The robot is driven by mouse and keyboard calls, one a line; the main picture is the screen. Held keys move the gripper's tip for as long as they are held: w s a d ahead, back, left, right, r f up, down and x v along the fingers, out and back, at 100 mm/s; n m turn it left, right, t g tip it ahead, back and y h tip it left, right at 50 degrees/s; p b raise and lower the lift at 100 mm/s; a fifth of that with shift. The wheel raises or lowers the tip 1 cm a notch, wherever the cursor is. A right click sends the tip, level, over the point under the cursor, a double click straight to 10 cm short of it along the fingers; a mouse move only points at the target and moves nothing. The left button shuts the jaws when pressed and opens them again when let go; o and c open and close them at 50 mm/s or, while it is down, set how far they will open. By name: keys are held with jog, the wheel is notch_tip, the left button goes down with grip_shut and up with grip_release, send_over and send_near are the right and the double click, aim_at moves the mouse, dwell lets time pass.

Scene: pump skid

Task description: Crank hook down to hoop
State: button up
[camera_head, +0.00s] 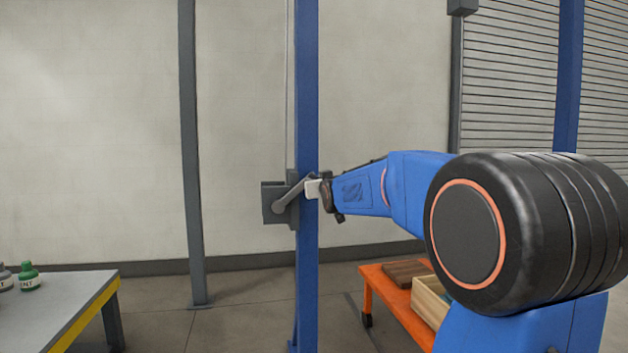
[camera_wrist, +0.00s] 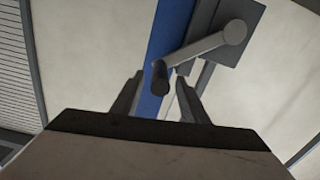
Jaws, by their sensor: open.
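The crank is a grey arm (camera_wrist: 212,48) on a grey winch box (camera_head: 272,203) fixed to a blue post (camera_head: 307,95). In the head view the crank arm (camera_head: 293,193) slants up and to the right from its hub. In the wrist view its dark handle (camera_wrist: 160,76) sticks out toward me, between the tips of my gripper. My gripper (camera_wrist: 160,82) is open, with one finger on each side of the handle; I cannot tell whether either touches it. In the head view my gripper (camera_head: 314,188) is at the crank's upper end. I see no hook or hoop.
A thin cable (camera_head: 288,90) runs up beside the blue post. A grey post (camera_head: 190,150) stands to its left. A table (camera_head: 70,300) with green and grey bottles is at lower left. An orange cart (camera_head: 385,300) with a wooden box (camera_head: 430,300) stands below my arm.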

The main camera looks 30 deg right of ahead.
jog(key=shift+x, duration=3)
grip_shut()
